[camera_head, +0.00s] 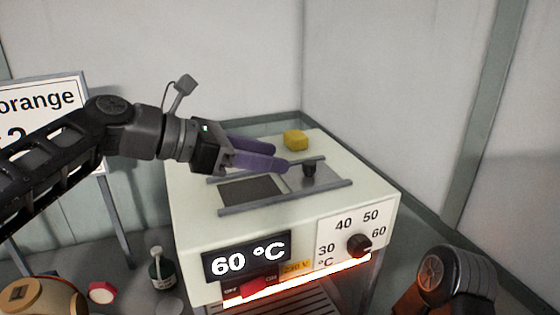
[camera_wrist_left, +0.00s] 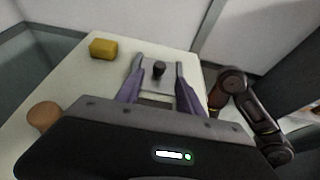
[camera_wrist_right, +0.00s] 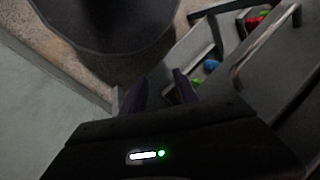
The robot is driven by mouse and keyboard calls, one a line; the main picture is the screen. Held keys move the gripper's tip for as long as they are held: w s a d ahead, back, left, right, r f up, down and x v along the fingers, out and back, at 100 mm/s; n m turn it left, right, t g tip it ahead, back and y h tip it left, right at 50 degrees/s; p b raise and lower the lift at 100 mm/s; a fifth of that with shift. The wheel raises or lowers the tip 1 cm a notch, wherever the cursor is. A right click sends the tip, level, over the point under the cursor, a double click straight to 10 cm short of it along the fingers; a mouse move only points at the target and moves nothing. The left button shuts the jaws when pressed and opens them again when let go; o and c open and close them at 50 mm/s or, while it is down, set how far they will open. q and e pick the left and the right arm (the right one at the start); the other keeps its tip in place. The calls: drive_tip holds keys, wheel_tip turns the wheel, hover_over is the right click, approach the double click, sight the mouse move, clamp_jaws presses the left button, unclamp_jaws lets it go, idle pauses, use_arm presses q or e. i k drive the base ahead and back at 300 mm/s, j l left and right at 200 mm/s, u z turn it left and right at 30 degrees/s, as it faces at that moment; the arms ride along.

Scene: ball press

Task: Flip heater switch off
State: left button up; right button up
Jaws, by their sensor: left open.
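The heater switch (camera_head: 254,287) is a red rocker on the front of the white press (camera_head: 190,225), low under the display (camera_head: 246,256), which reads 60 °C. A glowing orange strip runs along the lower front edge. My left gripper (camera_head: 284,162) is over the top of the press, open, its purple fingers near the sliding plate's black knob (camera_head: 309,168). In the left wrist view the knob (camera_wrist_left: 159,70) stands between and beyond the fingers, apart from them. My right gripper (camera_wrist_right: 158,88) shows its purple fingers apart in the right wrist view, with nothing between them.
A yellow block (camera_head: 295,140) sits on the press top at the back. A dial (camera_head: 359,245) is on the front right. A bottle (camera_head: 161,270) and a red-capped item (camera_head: 102,292) stand at left. A sign (camera_head: 45,100) stands behind my left arm.

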sight(256, 286)
drive_tip(key=k+j, duration=0.7)
drive_tip(key=k, duration=0.2)
